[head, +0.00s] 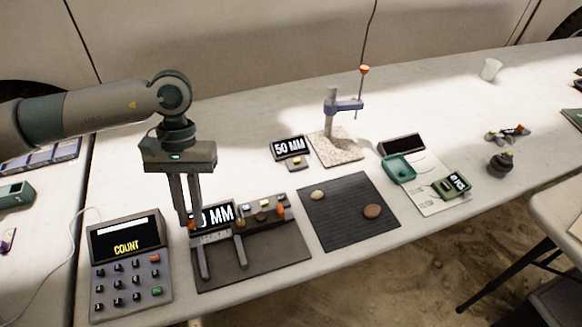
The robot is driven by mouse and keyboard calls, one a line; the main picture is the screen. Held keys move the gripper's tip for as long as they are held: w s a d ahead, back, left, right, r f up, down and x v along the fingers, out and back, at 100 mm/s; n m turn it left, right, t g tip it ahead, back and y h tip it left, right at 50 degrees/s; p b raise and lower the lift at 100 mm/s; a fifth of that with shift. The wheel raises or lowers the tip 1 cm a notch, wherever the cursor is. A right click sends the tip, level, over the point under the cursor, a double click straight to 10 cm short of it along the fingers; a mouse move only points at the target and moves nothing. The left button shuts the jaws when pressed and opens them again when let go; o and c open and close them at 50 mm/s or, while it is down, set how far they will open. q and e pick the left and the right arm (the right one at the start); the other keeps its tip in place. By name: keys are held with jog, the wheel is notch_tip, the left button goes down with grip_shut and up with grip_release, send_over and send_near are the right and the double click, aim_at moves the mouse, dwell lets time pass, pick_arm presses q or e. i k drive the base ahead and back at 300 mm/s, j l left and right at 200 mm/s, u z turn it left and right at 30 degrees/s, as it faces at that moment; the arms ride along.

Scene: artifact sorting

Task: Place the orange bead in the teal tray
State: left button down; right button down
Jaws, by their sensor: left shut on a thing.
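My left gripper (187,222) points down at the left end of the caliper station, its fingers in front of the "0 MM" display. It is shut on a small orange thing (191,226), which appears to be the orange bead; the fingers mostly hide it. I cannot tell whether it still touches the station. The teal tray (399,168) sits to the right, on a white board beside a dark display, well away from the gripper. My right gripper is not in view.
The caliper station (265,247) has upright jaws. A keypad reading "COUNT" (130,265) stands at left. A dark mat (348,232) holds two stones. A stand (330,118) with a hanging orange-topped cord rises behind. A green counter (452,185) is beside the tray.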

aim_at(394, 166)
jog(key=i+l+z, duration=0.15)
jog(key=z, duration=0.2)
jog(key=i+l+z, duration=0.1)
jog(key=z, duration=0.25)
jog(key=i+z, duration=0.35)
